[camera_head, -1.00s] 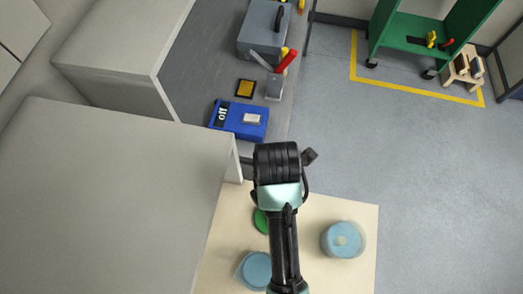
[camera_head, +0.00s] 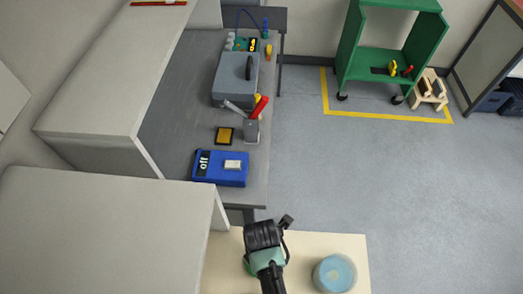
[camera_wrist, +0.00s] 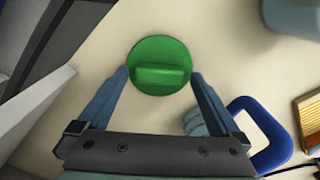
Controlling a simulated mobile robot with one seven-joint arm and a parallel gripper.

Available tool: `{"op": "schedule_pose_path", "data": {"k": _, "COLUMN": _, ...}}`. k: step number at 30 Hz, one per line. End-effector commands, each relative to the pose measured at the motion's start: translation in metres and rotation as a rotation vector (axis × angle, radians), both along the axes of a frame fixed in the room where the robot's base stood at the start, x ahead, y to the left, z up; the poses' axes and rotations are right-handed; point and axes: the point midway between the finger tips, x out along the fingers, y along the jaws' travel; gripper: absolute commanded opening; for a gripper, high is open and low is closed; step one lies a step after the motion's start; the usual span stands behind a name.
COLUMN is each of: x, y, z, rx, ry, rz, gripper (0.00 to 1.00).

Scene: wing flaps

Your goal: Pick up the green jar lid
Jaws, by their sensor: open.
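The green jar lid (camera_wrist: 160,50) is round with a raised bar handle across it. In the wrist view it lies on the pale table top, just beyond my fingertips. My gripper (camera_wrist: 160,80) is open, with one blue finger on each side of the lid's near edge, and nothing is held. In the head view only a sliver of the green lid (camera_head: 247,268) shows at the left of my wrist; my arm hides the rest. Whether the fingers are level with the lid cannot be told.
A blue round-topped jar (camera_head: 334,273) stands on the pale table (camera_head: 300,243) right of my arm. A grey partition (camera_head: 110,235) stands left of the table. Behind is a grey bench (camera_head: 185,125) with a blue "off" box (camera_head: 220,175).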

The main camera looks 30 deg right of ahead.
Motion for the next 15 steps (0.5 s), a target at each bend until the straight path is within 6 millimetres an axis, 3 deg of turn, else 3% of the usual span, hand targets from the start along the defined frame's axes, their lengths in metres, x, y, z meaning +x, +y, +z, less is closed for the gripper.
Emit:
{"op": "schedule_pose_path", "data": {"k": 10, "x": 0.0001, "y": -0.0001, "z": -0.0089, "rx": -0.001, "ry": -0.001, "rz": 0.000, "gripper": 1.00}}
{"op": "schedule_pose_path", "data": {"k": 11, "x": 0.0001, "y": -0.0001, "z": -0.0088, "rx": -0.001, "ry": -0.001, "rz": 0.000, "gripper": 0.98}}
{"op": "schedule_pose_path", "data": {"k": 15, "x": 0.0001, "y": -0.0001, "z": -0.0087, "rx": -0.001, "ry": -0.001, "rz": 0.000, "gripper": 0.73}}
